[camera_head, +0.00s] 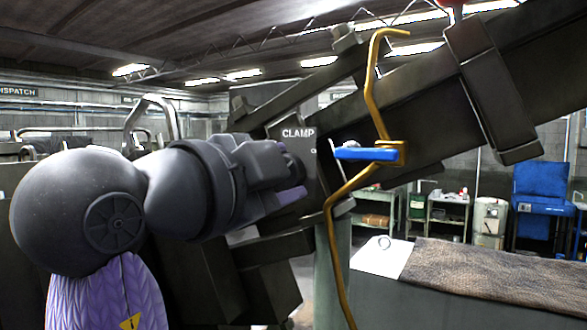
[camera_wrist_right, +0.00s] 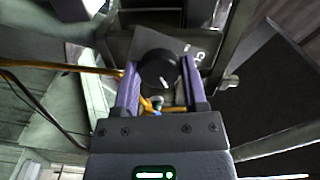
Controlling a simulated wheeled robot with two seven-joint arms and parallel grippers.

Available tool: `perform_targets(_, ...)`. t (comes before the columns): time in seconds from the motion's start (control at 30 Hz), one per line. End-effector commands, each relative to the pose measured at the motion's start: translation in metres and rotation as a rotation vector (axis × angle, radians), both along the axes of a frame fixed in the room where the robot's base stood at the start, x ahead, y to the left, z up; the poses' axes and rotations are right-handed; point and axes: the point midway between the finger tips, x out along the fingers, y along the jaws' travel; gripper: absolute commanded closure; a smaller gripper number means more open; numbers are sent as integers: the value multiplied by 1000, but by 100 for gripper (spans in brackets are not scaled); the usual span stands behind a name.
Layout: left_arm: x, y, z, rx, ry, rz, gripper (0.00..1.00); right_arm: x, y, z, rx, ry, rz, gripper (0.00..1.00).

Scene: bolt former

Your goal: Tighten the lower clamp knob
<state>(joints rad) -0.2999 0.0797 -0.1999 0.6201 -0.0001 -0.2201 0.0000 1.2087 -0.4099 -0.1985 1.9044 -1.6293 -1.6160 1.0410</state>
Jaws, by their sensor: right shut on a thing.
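The clamp knob (camera_wrist_right: 158,68) is round and black with a short white mark on its face. It sits on a dark plate (camera_wrist_right: 120,45) with white markings beside the knob. My right gripper (camera_wrist_right: 160,85) has one finger on each side of the knob and is shut on it.
A yellow pipe (camera_head: 338,262) with a blue lever (camera_head: 366,154) runs just right of the clamp plate. Heavy dark machine beams (camera_head: 435,105) cross above and behind. A bench with a brown mat (camera_head: 490,272) stands at lower right.

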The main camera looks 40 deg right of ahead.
Motion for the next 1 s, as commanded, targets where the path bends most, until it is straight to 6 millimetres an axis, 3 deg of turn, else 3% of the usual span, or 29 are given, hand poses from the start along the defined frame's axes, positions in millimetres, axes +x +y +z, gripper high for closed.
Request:
perform_targets(0.5, 0, 0, 20, 0, 0, 0, 41, 0, 0, 2, -343, 832, 0, 100)
perform_targets(0.73, 0, 0, 19, 0, 0, 0, 41, 0, 0, 0, -368, 888, 0, 100)
perform_targets(0.77, 0, 0, 19, 0, 0, 0, 41, 0, 0, 0, -368, 888, 0, 39)
perform_targets(0.93, 0, 0, 19, 0, 0, 0, 41, 0, 0, 0, -367, 886, 0, 3)
perform_targets(1.0, 0, 0, 19, 0, 0, 0, 41, 0, 0, 0, -367, 886, 0, 0)
